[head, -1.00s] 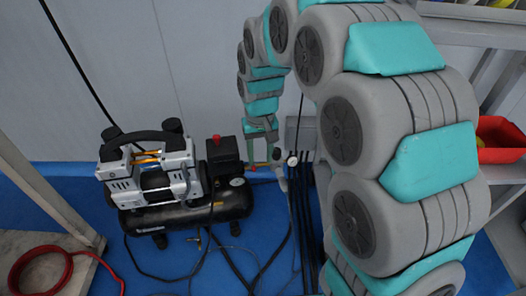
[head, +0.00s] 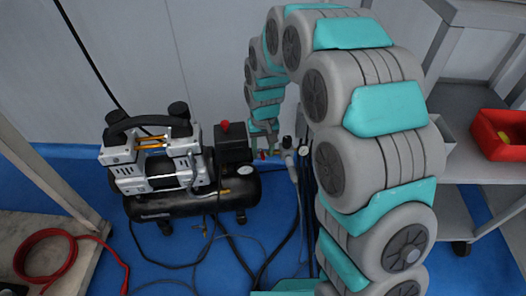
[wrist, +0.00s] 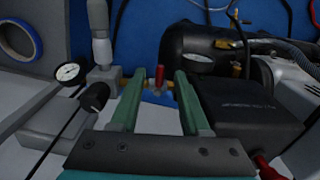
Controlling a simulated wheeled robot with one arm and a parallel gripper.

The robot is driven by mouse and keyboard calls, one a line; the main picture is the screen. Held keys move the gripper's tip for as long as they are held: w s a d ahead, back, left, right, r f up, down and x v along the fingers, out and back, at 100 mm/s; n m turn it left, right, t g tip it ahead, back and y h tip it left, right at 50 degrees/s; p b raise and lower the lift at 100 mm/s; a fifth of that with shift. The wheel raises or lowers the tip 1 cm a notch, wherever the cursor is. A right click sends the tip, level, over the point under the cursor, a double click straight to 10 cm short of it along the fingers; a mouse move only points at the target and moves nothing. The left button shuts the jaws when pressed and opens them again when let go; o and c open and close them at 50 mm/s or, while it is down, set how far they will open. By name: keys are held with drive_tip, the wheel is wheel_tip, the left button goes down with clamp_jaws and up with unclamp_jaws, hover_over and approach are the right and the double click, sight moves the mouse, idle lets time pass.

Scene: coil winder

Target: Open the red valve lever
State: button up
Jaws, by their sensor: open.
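The red valve lever (wrist: 160,74) stands upright on a small brass valve in the wrist view, beside the black compressor tank (wrist: 195,45). My gripper (wrist: 159,82) is open, with one green finger on each side of the lever. The lever shows between the fingertips; I cannot tell whether either finger touches it. In the head view my gripper (head: 265,147) hangs down at the valve, to the right of the compressor (head: 155,170). The lever is tiny there and partly hidden by the fingers.
A pressure gauge (head: 303,150) and regulator sit close to the right of the valve. A black box with a red knob (head: 226,127) stands left of it. Hoses lie on the blue floor. A shelf with a red bin (head: 500,134) stands right.

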drive_tip(key=shift+f, duration=0.25)
clamp_jaws()
idle(0.4)
